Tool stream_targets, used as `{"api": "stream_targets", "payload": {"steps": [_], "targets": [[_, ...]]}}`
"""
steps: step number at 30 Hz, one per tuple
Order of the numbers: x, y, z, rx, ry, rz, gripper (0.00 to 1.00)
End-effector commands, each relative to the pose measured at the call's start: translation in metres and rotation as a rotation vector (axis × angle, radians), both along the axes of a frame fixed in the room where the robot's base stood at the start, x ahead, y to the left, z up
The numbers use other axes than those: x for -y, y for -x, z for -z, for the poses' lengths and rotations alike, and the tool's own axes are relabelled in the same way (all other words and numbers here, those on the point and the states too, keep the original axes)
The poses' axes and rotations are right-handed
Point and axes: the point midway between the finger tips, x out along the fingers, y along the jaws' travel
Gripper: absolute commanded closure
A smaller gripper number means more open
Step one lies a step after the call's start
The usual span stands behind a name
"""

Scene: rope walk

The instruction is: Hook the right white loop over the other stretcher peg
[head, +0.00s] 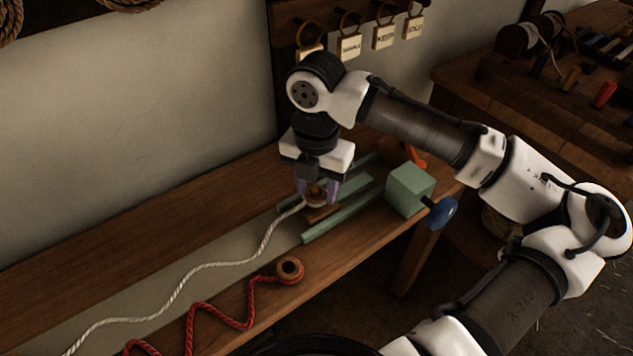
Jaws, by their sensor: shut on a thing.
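The white rope (190,272) runs along the bench from the lower left to the green stretcher (340,218). My gripper points down and is shut on this loop, over the stretcher's rails. A small brown wooden block (322,213) shows just below the loop, between the rails. The stretcher peg cannot be made out; the loop and fingers cover that spot. I cannot tell whether the loop is around a peg or above it.
A red rope (225,318) with a brown ring end (289,269) lies in front. The stretcher's green end block (409,188) has a blue knob (441,211); an orange thing (413,156) lies behind it. Tagged rings (349,46) hang on the wall. The bench's left part (110,250) is clear.

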Motion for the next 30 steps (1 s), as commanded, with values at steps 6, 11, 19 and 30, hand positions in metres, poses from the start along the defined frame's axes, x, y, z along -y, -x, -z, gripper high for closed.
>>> {"api": "stream_targets", "payload": {"steps": [6, 11, 19, 30], "targets": [[-0.0003, 0.0002, 0.0074, -0.001, 0.000, 0.000, 0.79], [-0.0003, 0.0002, 0.0081, -0.001, 0.000, 0.000, 0.79], [-0.0002, 0.0001, 0.0078, -0.001, 0.000, 0.000, 0.42], [-0.0002, -0.0001, 0.0064, 0.000, -0.001, 0.000, 0.32]]}}
